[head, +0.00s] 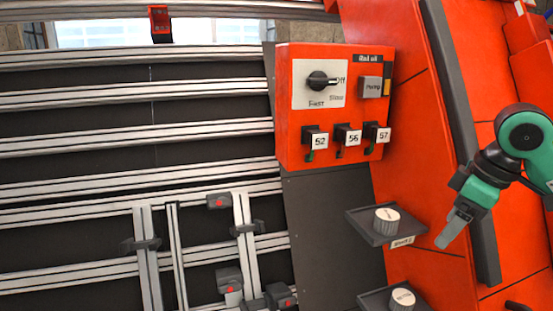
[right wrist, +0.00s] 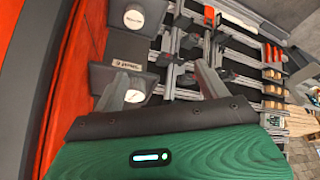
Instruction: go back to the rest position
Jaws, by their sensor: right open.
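My right gripper (head: 456,228) is at the right of the head view, on a green and black arm. It is just right of a small dark shelf (head: 365,237) that bears a white round knob-like piece (head: 386,221). In the right wrist view my right gripper (right wrist: 162,88) has its two grey fingers apart with nothing held between them. A white round piece (right wrist: 134,96) shows beyond the left finger. My left gripper is not in either view.
An orange control box (head: 287,110) carries a black rotary switch (head: 318,80) and several labelled small switches. Grey rails (head: 130,136) with clamps cross the dark panel at left. A second dark shelf (head: 372,299) is below the first. An orange panel (head: 400,110) stands behind my right arm.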

